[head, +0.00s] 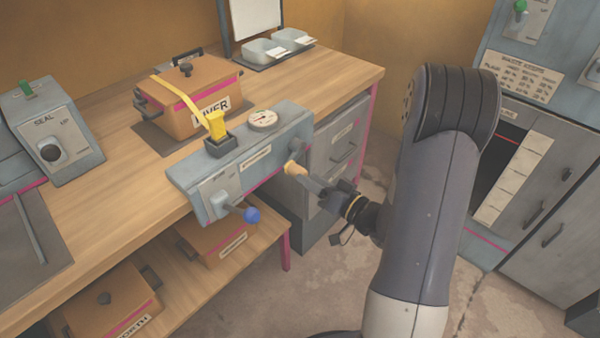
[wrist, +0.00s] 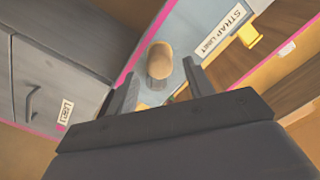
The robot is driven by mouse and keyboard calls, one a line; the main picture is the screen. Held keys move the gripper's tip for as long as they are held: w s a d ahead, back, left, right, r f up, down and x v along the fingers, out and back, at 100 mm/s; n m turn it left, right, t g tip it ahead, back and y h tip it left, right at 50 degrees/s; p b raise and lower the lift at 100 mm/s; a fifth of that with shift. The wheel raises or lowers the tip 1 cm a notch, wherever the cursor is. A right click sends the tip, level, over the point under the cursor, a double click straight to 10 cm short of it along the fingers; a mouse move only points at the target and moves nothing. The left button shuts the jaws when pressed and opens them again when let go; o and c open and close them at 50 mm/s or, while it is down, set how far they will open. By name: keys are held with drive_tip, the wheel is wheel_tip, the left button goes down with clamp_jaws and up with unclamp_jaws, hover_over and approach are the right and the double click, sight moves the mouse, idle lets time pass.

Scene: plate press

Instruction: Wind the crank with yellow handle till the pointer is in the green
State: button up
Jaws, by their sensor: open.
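The crank's yellow handle (head: 294,168) sticks out from the right part of the front of the grey strap unit (head: 185,180). In the wrist view the rounded tan-yellow handle (wrist: 159,60) stands between the two fingertips, with a gap on each side. My gripper (head: 314,182) is open and close in front of the handle. The white round gauge (head: 262,119) is on top of the unit; its pointer is too small to read against the coloured zones. The crank's arm is mostly hidden behind the handle and gripper.
A blue-knobbed lever (head: 252,215) is on the unit's lower left front. A yellow strap (head: 180,98) runs from the unit over an orange case (head: 190,90) on the bench. Grey drawers (head: 338,150) stand under the bench on the right. Cases lie on the lower shelf (head: 265,225).

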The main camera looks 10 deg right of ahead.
sight(294, 169)
drive_tip(key=shift+v, duration=2.2)
drive_tip(key=x, duration=1)
drive_tip(key=shift+w+a, duration=0.25)
drive_tip(key=shift+w, duration=0.1)
